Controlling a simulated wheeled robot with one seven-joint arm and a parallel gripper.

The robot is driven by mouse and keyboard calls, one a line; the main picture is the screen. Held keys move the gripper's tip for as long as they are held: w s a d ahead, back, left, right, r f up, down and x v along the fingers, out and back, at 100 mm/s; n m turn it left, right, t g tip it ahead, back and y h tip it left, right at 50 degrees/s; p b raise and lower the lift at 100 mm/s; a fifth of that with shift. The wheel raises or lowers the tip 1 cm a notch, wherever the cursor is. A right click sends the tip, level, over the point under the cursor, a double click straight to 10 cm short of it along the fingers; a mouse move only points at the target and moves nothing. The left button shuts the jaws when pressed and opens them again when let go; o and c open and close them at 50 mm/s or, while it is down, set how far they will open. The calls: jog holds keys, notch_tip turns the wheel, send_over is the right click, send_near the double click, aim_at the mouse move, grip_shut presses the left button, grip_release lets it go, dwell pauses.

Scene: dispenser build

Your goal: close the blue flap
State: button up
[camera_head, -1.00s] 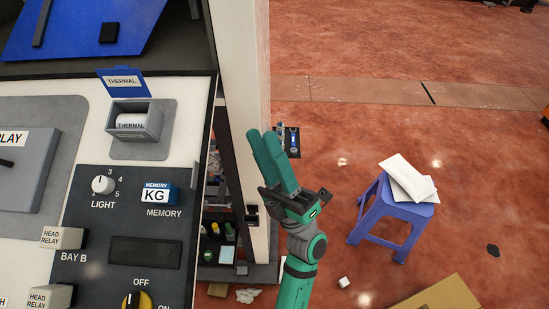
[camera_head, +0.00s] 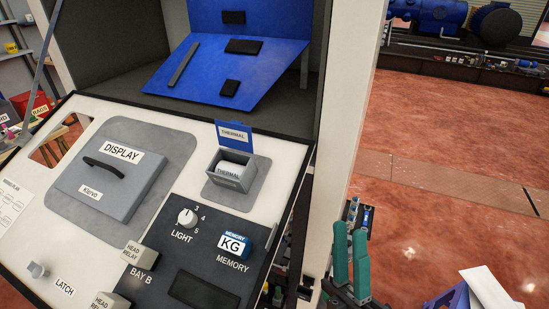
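The small blue flap (camera_head: 234,142) labelled THERMAL stands raised at the back edge of a grey box (camera_head: 231,181) on the sloped panel. The box is open at the top, and a white roll (camera_head: 229,170) labelled THERMAL shows inside. My gripper (camera_head: 350,229) is at the lower right, past the panel's right side and well apart from the flap. Its two green fingers point up with a narrow gap between them, and nothing shows held. The picture's bottom edge cuts off the lower part of my arm.
A large blue board (camera_head: 235,65) leans behind the panel. A white post (camera_head: 345,130) stands between the panel and my gripper. A light knob (camera_head: 187,218) and a blue-white MEMORY block (camera_head: 234,243) sit below the box. A purple stool (camera_head: 455,298) with papers stands at the right.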

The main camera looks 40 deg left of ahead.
jog(key=a+r+n+g+y, duration=0.1)
jog(key=a+r+n+g, duration=0.4)
jog(key=n+g, duration=0.75)
jog(key=a+r+n+g+y, duration=0.2)
jog(key=r+n+g, duration=0.5)
jog(key=n+g, duration=0.55)
jog(key=n+h, duration=0.7)
jog(key=h, duration=0.1)
send_near(230, 122)
jog(key=a+r, duration=0.1)
jog(key=shift+s+a+n+t+h, duration=0.2)
jog(key=shift+a+n+t+h, duration=0.25)
jog(key=shift+a+h, duration=0.35)
jog(key=x, duration=0.8)
jog(key=shift+a, duration=0.45)
jog(key=shift+x, duration=1.05)
jog(key=shift+d, duration=0.15)
grip_shut()
